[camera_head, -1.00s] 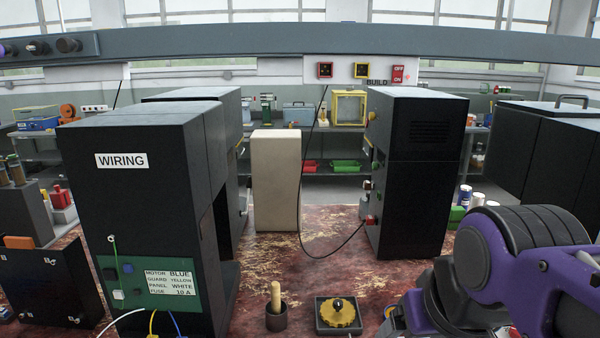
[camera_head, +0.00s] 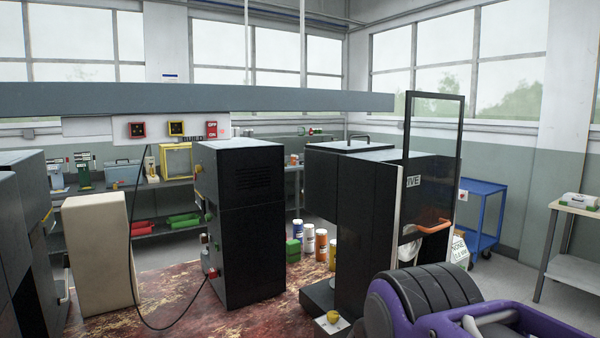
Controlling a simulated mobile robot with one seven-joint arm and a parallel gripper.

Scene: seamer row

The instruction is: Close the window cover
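A clear panel in a thin dark frame (camera_head: 435,123), which looks like the window cover, stands upright at the right side of a black machine (camera_head: 366,210). Its upper part rises well above the machine's top. An orange handle (camera_head: 434,227) is near its lower end. A white label ending in "IVE" shows behind or beside the panel. My purple and black arm fills the lower right, in front of and below the machine. My gripper is not visible, so its state and distance to the handle are hidden.
Another black machine (camera_head: 238,220) and a beige block (camera_head: 98,252) stand to the left on the worn red table (camera_head: 185,295). A black cable hangs between them. Several bottles stand behind. A blue cart (camera_head: 484,215) and a pale side table (camera_head: 570,210) are at the right.

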